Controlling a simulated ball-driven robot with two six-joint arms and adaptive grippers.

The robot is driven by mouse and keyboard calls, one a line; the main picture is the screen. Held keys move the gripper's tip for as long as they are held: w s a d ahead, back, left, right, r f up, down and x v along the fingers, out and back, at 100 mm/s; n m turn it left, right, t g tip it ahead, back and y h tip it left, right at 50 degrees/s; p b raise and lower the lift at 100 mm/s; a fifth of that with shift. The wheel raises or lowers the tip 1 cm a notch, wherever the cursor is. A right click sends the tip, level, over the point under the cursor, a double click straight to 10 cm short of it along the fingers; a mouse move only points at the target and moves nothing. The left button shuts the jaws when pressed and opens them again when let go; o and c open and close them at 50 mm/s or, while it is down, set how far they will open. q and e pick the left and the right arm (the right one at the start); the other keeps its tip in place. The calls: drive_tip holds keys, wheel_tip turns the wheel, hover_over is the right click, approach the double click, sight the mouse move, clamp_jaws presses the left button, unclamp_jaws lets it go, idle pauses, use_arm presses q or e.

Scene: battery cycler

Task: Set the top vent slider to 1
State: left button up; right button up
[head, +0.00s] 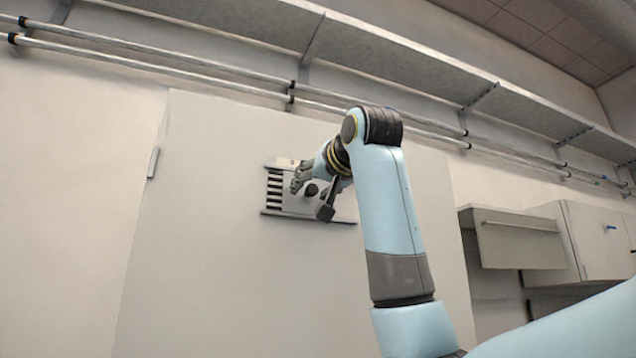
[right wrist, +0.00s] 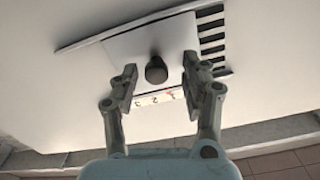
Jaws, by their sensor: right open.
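The top vent slider is a pale plate (head: 299,204) on a wall panel, with a dark round knob (head: 312,189) on it. Dark vent slots (head: 274,190) show to its left. In the right wrist view, the plate (right wrist: 126,45) appears upside down, with the slots (right wrist: 212,35) at right. A number scale (right wrist: 156,98) lies along its edge, with a small red mark near one end; its digits are small. My right gripper (head: 312,197) is open at the vent. In the wrist view, the knob (right wrist: 156,70) shows between its fingers, with gaps on both sides.
A large pale panel (head: 210,260) carries the vent. Metal pipes (head: 200,72) and a long grey shelf (head: 400,65) run above it. Wall cabinets (head: 520,240) hang at the right. The panel left of the vent is clear.

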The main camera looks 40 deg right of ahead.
drive_tip(key=v, duration=1.2)
drive_tip(key=shift+w+a+f, duration=0.1)
drive_tip(key=shift+f, duration=0.05)
